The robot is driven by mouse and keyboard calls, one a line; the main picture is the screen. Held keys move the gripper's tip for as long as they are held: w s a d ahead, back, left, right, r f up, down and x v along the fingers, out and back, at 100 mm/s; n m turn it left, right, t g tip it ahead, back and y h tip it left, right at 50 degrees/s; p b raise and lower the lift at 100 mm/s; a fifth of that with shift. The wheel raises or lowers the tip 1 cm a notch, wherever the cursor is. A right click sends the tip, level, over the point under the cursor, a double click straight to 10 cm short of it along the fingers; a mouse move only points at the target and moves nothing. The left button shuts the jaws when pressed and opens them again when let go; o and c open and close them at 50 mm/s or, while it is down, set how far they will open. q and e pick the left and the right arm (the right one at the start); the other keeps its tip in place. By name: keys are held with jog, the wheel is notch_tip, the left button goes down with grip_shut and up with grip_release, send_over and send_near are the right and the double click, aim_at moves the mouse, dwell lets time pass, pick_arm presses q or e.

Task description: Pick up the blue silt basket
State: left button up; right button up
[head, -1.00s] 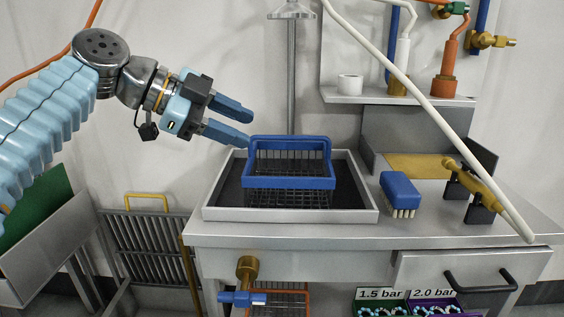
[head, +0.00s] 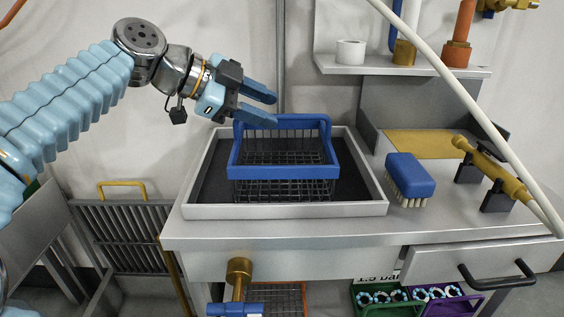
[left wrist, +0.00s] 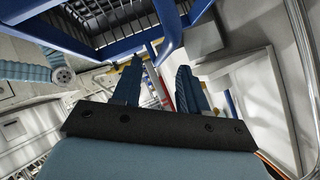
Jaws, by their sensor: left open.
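The blue silt basket (head: 284,171) is a wire basket with a blue rim and a raised blue back bar. It stands in a grey-rimmed tray (head: 190,185) on the bench. My left gripper (head: 273,108) is open and empty, just above the basket's back left corner. In the head view its lower finger overlaps the raised bar; I cannot tell whether they touch. In the left wrist view the two fingers (left wrist: 160,85) are spread apart, and the basket's blue frame and wire mesh (left wrist: 108,15) show at the top. My right gripper is not in view.
A blue brush (head: 410,178) lies right of the tray. A brass lance (head: 493,170) rests on black holders farther right, with a white hose (head: 455,85) crossing above. A shelf (head: 400,70) is behind. A brass valve (head: 238,271) sticks out below the bench front.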

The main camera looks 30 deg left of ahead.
aim_at(278, 115)
pick_arm(q)
jog(key=x, duration=0.5)
jog(key=shift+a+f, duration=0.15)
jog(key=shift+a, duration=0.05)
jog(key=shift+c, duration=0.2)
grip_shut()
dwell(0.9)
